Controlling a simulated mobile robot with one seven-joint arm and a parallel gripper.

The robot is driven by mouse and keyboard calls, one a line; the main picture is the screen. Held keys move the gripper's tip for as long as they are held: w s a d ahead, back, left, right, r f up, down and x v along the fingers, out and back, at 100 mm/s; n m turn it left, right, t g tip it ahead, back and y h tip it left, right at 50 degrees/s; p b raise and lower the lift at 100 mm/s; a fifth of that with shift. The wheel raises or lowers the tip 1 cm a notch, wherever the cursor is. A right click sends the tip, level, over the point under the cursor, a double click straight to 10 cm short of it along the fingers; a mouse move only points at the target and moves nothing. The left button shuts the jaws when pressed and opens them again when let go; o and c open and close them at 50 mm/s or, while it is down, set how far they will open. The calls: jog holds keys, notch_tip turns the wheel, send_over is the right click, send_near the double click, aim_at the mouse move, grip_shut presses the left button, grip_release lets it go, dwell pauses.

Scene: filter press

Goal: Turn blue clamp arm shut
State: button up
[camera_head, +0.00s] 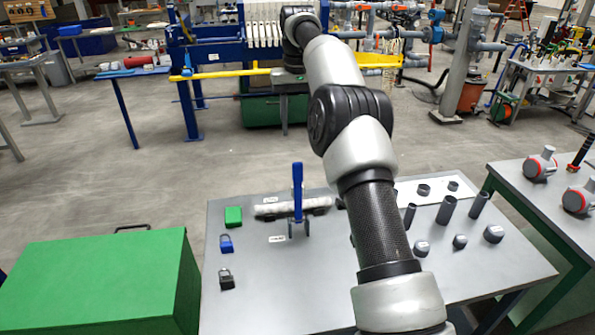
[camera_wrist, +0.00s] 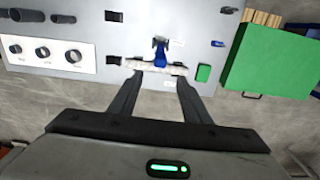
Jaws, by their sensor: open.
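The blue clamp arm (camera_head: 297,180) stands upright above the near table, over a pale wrapped pipe (camera_head: 268,209) that lies across it. In the wrist view the blue clamp arm (camera_wrist: 162,53) shows beyond my fingers, with the pale pipe (camera_wrist: 148,66) running crosswise. My gripper (camera_wrist: 159,80) is open and empty, its two fingers spread to either side of the clamp arm in the picture. I cannot tell the gap between them; no contact shows.
A green block (camera_head: 233,216), a blue padlock (camera_head: 226,243) and a dark padlock (camera_head: 226,279) lie left on the grey table (camera_head: 290,290). Dark tubes (camera_head: 446,209) and caps stand right. A green box (camera_head: 95,285) is left. The filter press (camera_head: 262,25) stands behind, across open floor.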

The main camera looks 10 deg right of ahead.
aim_at(297, 163)
notch_tip(297, 163, down, 16)
jog(key=shift+r+b, duration=0.15)
jog(key=shift+b, duration=0.55)
grip_shut()
